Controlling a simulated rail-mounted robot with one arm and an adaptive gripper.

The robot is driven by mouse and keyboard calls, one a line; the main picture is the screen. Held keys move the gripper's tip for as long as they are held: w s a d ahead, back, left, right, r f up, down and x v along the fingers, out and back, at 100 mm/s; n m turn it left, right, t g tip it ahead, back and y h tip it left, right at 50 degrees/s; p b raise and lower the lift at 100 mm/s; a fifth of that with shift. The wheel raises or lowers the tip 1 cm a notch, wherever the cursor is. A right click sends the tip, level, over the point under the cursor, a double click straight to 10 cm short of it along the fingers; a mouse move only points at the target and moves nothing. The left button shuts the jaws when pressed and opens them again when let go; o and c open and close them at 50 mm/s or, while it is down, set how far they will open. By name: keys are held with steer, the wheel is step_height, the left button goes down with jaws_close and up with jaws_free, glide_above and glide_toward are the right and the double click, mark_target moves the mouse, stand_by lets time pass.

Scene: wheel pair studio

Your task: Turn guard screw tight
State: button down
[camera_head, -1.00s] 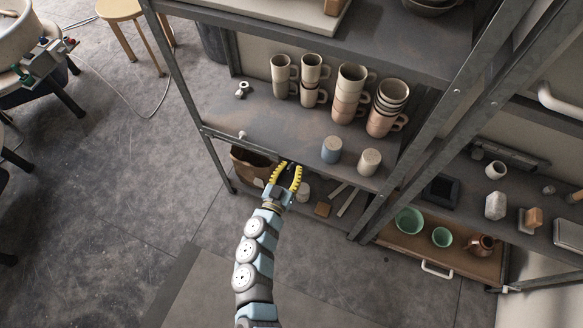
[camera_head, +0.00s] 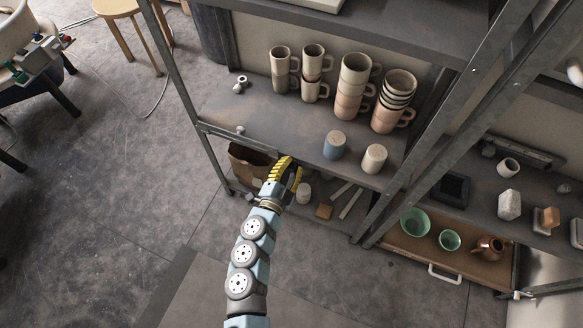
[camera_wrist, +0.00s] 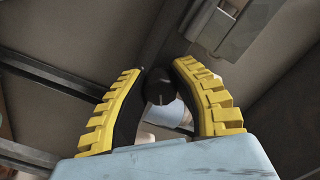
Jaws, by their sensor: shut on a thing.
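The guard is a thin metal rail (camera_head: 236,138) along the front left edge of the middle shelf. A small light knob (camera_head: 240,129) shows near its middle. My gripper (camera_head: 284,168), with yellow ribbed fingers, is at the rail's right end, just under the shelf edge. In the wrist view my gripper (camera_wrist: 158,75) is shut on a dark round knob, which I take to be the guard screw (camera_wrist: 158,90). The screw sits between the fingertips, face towards the camera. In the head view the fingers hide it. I cannot tell how tight it is.
On the shelf above my gripper stand a blue-grey cylinder (camera_head: 334,145), a pale cylinder (camera_head: 373,158) and several stacked mugs (camera_head: 352,88). Below are a brown bin (camera_head: 248,162) and small loose items. A steel post (camera_head: 400,180) stands to the right.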

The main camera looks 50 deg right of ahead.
steer(key=m+b, duration=0.3)
steer(key=m, duration=0.1)
steer(key=shift+a+f+m+b, duration=0.1)
steer(key=shift+f+m+b, duration=0.2)
steer(key=shift+f+b, duration=0.05)
steer(key=shift+w+r+m+b, duration=0.1)
steer(key=shift+r+m+b, duration=0.1)
steer(key=shift+m+b, duration=1.2)
steer(key=shift+m, duration=0.3)
steer(key=shift+r, duration=0.1)
steer(key=c, duration=1.1)
jaws_free()
steer(key=v, duration=1.2)
